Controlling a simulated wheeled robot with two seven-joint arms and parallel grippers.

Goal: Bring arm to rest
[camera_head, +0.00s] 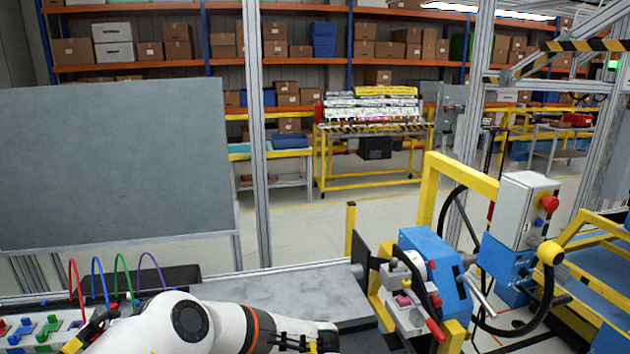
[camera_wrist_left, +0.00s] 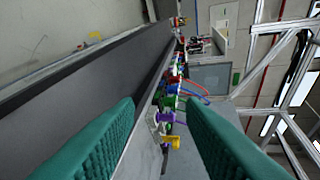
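A white arm link of mine with an orange ring (camera_head: 250,328) crosses the bottom of the head view, in front of a grey work surface (camera_head: 285,290). I cannot tell which arm it belongs to, and no gripper fingertips show clearly there. In the left wrist view my left gripper (camera_wrist_left: 160,112) has its two teal fingers wide apart, with nothing held between them. Beyond the fingers is a row of coloured connectors (camera_wrist_left: 172,100), apart from the fingers as far as I can see. My right gripper is not in view.
A board with coloured clips (camera_head: 45,328) and arched cables stands at the lower left. A blue clamp machine (camera_head: 435,265) and a control box with a red button (camera_head: 528,210) stand on the right. A large grey panel (camera_head: 115,165) rises on the left.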

